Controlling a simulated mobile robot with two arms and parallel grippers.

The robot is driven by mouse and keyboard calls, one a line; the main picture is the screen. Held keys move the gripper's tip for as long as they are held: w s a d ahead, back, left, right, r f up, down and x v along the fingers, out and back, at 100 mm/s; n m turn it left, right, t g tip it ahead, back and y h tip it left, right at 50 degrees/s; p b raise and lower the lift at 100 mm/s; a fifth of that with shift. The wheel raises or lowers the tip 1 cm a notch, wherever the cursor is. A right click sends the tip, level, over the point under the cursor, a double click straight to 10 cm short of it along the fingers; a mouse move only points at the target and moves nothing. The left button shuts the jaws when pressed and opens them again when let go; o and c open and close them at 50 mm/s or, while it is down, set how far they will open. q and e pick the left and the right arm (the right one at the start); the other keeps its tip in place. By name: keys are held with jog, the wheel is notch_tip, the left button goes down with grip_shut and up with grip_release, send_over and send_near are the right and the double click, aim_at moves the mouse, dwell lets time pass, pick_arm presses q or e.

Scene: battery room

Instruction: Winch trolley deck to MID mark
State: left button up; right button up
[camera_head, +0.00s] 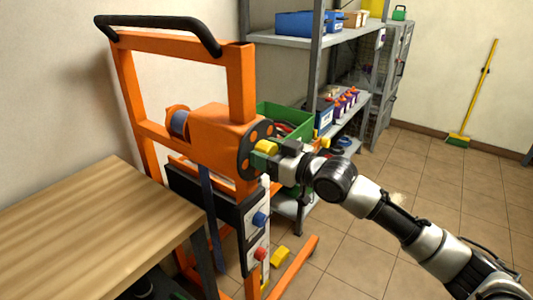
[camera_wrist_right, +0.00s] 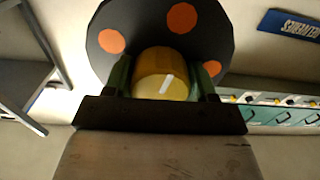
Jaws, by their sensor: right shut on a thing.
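The orange trolley (camera_head: 238,75) stands beside the wooden bench, with a winch housing (camera_head: 215,130) on its frame. A dark wheel with orange spots (camera_wrist_right: 118,18) is on the winch's side; it also shows in the head view (camera_head: 246,160). My right gripper (camera_head: 268,152) is shut on the yellow winch knob (camera_wrist_right: 163,72), with a green finger on each side of it. A dark slab (camera_head: 195,192), perhaps the deck, sits below the winch. My left gripper is out of view.
The wooden bench (camera_head: 90,220) is close at the left. A grey shelf (camera_head: 285,40) with bins stands behind the trolley. A yellow block (camera_head: 280,256) shows low beside the panel. Tiled floor (camera_head: 420,185) is open at the right.

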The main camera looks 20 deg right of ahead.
jog(key=shift+n, duration=1.2)
jog(key=shift+f, duration=0.1)
jog(key=o, duration=0.9)
jog(key=shift+b+v, duration=0.6)
jog(key=shift+v, duration=4.8)
